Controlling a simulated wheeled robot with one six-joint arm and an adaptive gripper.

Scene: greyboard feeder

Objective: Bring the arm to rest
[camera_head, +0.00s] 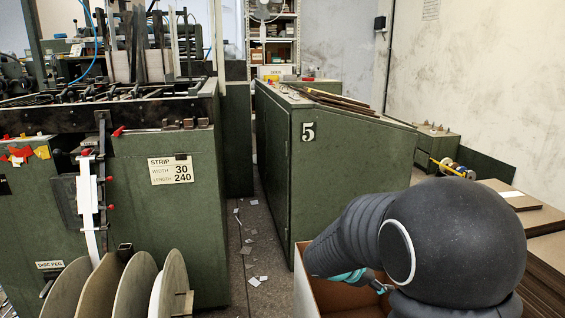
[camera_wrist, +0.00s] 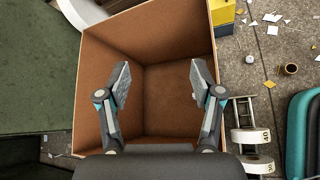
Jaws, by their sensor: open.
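My gripper (camera_wrist: 157,82) is open in the wrist view, its two fingers apart with nothing between them. It points down into an open brown cardboard box (camera_wrist: 146,22), whose inside looks empty where it shows. In the head view my dark arm (camera_head: 455,240) reaches across the lower right and hides part of the same box (camera_head: 305,288). Only a small teal and grey part of my gripper shows there, at the box opening; its fingertips cannot be made out.
A green machine (camera_head: 135,220) with large discs (camera_head: 127,288) stands at left. A green cabinet marked 5 (camera_head: 345,150) stands behind the box. Stacked boards (camera_head: 545,255) lie at right. Paper scraps litter the narrow floor gap (camera_head: 250,235). A yellow box (camera_wrist: 223,12) stands beside the cardboard box.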

